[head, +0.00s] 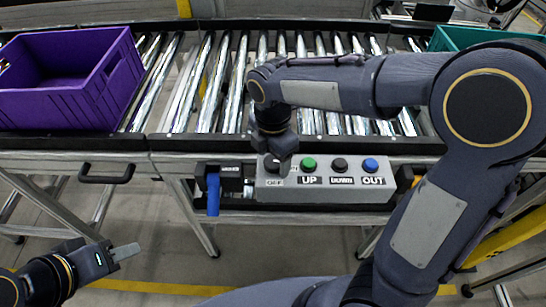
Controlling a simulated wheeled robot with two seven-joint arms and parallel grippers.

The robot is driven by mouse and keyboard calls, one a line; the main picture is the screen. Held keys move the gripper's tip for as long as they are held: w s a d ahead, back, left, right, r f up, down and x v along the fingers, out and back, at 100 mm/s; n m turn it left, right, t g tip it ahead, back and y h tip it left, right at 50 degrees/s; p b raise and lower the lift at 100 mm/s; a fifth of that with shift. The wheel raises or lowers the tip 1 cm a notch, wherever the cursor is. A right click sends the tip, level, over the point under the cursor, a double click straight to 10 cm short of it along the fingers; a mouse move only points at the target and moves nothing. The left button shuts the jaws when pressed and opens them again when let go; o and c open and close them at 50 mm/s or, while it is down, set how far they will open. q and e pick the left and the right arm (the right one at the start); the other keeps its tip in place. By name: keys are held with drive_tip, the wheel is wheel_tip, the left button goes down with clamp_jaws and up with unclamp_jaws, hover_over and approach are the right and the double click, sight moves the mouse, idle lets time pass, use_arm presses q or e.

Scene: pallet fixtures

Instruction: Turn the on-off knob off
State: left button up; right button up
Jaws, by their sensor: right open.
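A grey control box (340,194) is fixed to the front of the conveyor. At its left end is a dark on-off knob (271,162), with an OFF label below it and another label partly covered. My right gripper (283,163) points down at this knob from above and hides part of it. It is open, and I cannot tell whether its fingers touch the knob. Which way the knob is turned is not clear. My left gripper (122,253) is low at the left, away from the box; its fingers are seen edge-on.
A blue lever (213,193) hangs left of the box. A purple crate (112,92) and a teal crate (455,38) stand on the rollers.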

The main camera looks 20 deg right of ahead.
drive_tip(key=shift+f, duration=0.25)
drive_tip(key=c, duration=1)
drive_tip(key=shift+o, duration=0.2)
